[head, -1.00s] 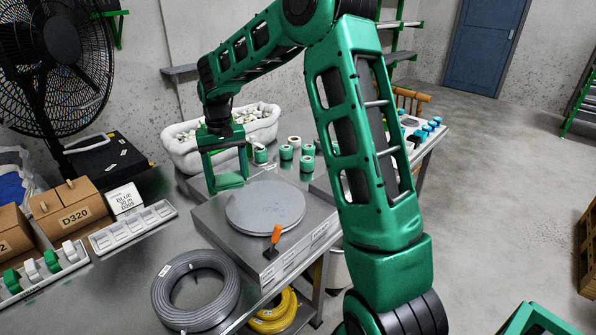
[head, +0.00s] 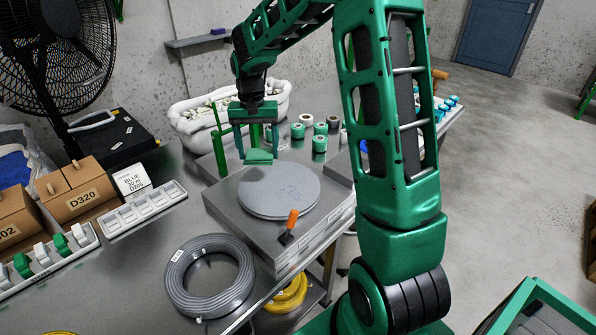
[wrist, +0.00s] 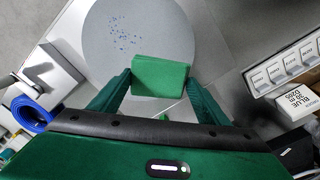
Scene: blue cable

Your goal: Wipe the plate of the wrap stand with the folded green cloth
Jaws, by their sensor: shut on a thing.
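My gripper (head: 258,152) is shut on the folded green cloth (head: 260,157), gripping it by its two sides. The cloth also shows between the fingers in the wrist view (wrist: 160,77). The wrap stand's round grey plate (head: 279,188) lies on top of a grey metal box. Small blue specks (wrist: 123,31) are scattered on the plate, to the left in the wrist view. The cloth is at the far edge of the plate in the head view and overlaps the plate's rim in the wrist view. I cannot tell whether it touches the plate.
An orange-handled lever (head: 290,226) stands at the box's near corner. A green post (head: 217,145) rises left of my gripper. Green-and-white rolls (head: 319,142) and a white bin (head: 190,120) stand behind. A grey cable coil (head: 209,275) lies in front, a white tray (head: 143,209) to the left.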

